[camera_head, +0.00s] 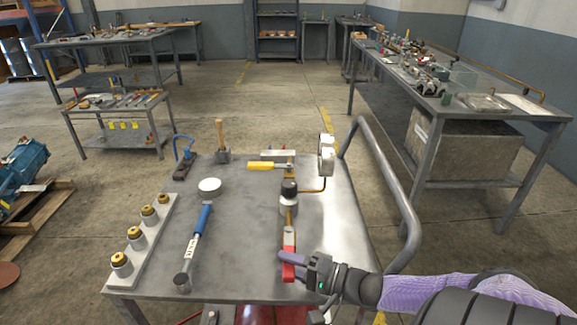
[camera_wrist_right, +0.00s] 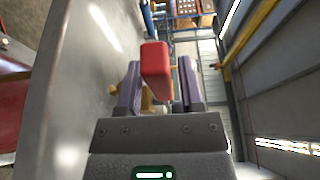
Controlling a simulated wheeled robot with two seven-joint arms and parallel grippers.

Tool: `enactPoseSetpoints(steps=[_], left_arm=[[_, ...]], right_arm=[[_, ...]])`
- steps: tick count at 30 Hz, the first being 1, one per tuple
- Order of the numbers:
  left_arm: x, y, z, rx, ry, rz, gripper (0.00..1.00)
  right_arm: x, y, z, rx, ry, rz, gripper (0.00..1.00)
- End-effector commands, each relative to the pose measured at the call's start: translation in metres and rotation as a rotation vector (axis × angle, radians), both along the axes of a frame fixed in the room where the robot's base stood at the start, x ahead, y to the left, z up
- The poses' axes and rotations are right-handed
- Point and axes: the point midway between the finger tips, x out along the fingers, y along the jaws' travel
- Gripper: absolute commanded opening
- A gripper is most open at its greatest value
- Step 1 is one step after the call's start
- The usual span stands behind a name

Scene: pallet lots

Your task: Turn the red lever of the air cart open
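The air cart (camera_head: 245,215) has a grey metal top with pipework on its right part. The red lever (camera_head: 289,242) lies along the right side of the top, its free end toward me and its far end at the pipe near a black-capped fitting (camera_head: 289,189). My right gripper (camera_head: 287,262) is at the lever's near end. In the right wrist view the lever's red end (camera_wrist_right: 155,60) stands between the two purple fingers of the right gripper (camera_wrist_right: 159,80). A narrow gap shows on its right side; contact on the left cannot be told. My left gripper is out of view.
A grey handrail (camera_head: 392,185) curves along the cart's right side. Workbenches stand behind.

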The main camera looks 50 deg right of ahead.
Motion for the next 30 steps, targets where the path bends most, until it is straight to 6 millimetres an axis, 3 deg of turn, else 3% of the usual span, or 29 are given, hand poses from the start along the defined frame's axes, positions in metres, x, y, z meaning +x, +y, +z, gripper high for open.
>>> enactPoseSetpoints(steps=[11,21,24,30], left_arm=[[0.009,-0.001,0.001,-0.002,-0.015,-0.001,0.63],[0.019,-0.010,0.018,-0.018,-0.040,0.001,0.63],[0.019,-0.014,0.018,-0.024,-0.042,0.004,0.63],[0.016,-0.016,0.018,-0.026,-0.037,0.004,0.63]], right_arm=[[-0.005,-0.001,0.001,0.001,0.001,0.000,0.62],[-0.078,-0.029,0.001,-0.001,0.004,-0.002,0.62],[-0.090,-0.033,0.000,-0.001,0.002,-0.001,0.62],[-0.094,-0.034,0.000,0.000,-0.001,0.000,0.62]])
